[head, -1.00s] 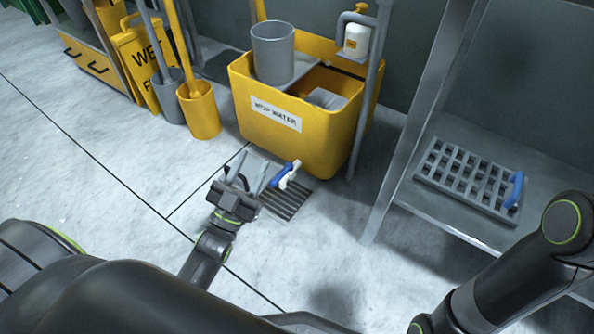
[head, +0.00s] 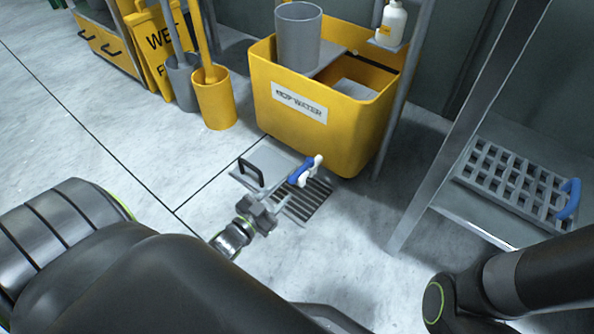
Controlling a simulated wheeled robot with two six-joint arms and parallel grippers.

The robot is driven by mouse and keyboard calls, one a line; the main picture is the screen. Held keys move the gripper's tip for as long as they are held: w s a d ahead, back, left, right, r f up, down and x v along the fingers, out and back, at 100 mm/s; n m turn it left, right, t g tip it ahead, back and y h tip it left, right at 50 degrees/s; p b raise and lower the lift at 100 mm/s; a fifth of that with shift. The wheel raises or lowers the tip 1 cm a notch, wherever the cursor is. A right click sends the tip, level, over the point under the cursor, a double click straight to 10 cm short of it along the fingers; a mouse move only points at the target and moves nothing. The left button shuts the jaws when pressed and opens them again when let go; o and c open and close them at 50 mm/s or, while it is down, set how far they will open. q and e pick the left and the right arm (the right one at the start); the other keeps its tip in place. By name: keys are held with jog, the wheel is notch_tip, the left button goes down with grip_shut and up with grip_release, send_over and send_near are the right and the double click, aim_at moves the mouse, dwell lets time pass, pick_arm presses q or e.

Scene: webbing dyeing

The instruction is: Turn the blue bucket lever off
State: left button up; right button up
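A blue lever (head: 301,173) with a white end is low at the front of the yellow mop-water bucket (head: 330,128), above a floor drain (head: 308,203). My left gripper (head: 264,188) is low over the floor, just left of and nearer than the lever. Its fingers look spread apart, with nothing seen between them, and it appears apart from the lever. My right gripper is out of view; only part of my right arm shows at the lower right.
A grey cylinder (head: 298,38) and a white bottle (head: 392,22) stand at the bucket. A shelf at right holds a grey grid (head: 510,181) with a blue handle (head: 568,200).

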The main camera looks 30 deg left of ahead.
aim_at(294, 178)
pick_arm(q)
jog(key=w+b, duration=0.1)
jog(key=w, duration=0.1)
jog(key=w+b, duration=0.1)
jog(key=w, duration=0.2)
jog(key=w+b, duration=0.1)
jog(key=w, duration=0.1)
jog(key=shift+w+d+f, duration=0.1)
jog(key=shift+w+d, duration=0.2)
jog(key=shift+w, duration=0.7)
grip_shut()
